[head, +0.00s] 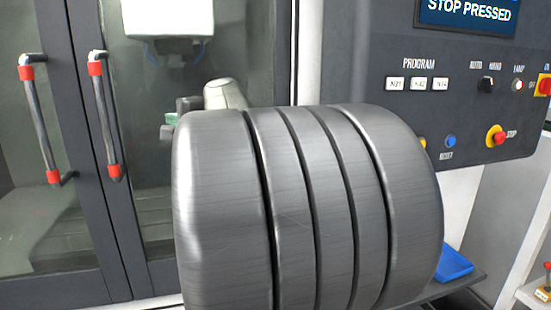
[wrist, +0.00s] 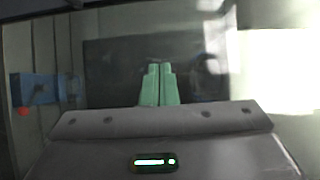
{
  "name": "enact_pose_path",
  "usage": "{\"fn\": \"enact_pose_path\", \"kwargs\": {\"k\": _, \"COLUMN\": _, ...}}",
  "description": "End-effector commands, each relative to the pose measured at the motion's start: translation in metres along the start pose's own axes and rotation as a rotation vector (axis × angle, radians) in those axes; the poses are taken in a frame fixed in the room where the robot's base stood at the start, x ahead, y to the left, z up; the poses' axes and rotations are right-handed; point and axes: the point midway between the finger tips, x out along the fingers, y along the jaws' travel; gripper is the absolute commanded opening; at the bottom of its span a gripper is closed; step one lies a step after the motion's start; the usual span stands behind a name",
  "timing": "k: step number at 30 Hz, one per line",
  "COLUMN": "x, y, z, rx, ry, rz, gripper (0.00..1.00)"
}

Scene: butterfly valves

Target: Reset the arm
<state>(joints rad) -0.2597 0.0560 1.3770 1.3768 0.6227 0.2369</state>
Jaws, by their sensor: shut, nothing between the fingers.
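My gripper (wrist: 160,68) shows in the wrist view with its two green fingers side by side and touching. It is shut and nothing shows between the fingers. The fingers point away into a dim, blurred space with a dark panel behind them. In the head view a small green bit shows behind my arm, in front of the machine's glass door, and looks like part of my gripper. My arm fills the middle of the head view and hides most of what lies behind it.
The machine's glass doors have two handles (head: 43,120) (head: 105,115) with red ends. A control panel (head: 455,120) with buttons stands at right; its screen (head: 468,12) reads "STOP PRESSED". A blue tray (head: 453,263) lies at lower right. A blurred blue object (wrist: 45,90) is left of my fingers.

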Motion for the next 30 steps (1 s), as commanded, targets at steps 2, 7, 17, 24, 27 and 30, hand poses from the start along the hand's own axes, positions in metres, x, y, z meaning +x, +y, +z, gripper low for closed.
{"fn": "enact_pose_path", "kwargs": {"k": 2, "x": -0.006, "y": 0.0, "z": -0.011, "rx": 0.001, "ry": 0.004, "rz": 0.001, "gripper": 0.0}}
{"fn": "enact_pose_path", "kwargs": {"k": 7, "x": -0.019, "y": 0.0, "z": -0.029, "rx": 0.0, "ry": 0.005, "rz": 0.001, "gripper": 0.0}}
{"fn": "enact_pose_path", "kwargs": {"k": 17, "x": -0.044, "y": -0.001, "z": -0.067, "rx": 0.002, "ry": 0.005, "rz": 0.0, "gripper": 0.0}}
{"fn": "enact_pose_path", "kwargs": {"k": 24, "x": -0.064, "y": 0.002, "z": -0.088, "rx": -0.001, "ry": 0.003, "rz": -0.001, "gripper": 0.0}}
{"fn": "enact_pose_path", "kwargs": {"k": 27, "x": -0.071, "y": 0.001, "z": -0.093, "rx": 0.0, "ry": 0.001, "rz": -0.001, "gripper": 0.0}}
{"fn": "enact_pose_path", "kwargs": {"k": 30, "x": -0.074, "y": 0.001, "z": -0.096, "rx": 0.001, "ry": 0.002, "rz": 0.0, "gripper": 0.0}}
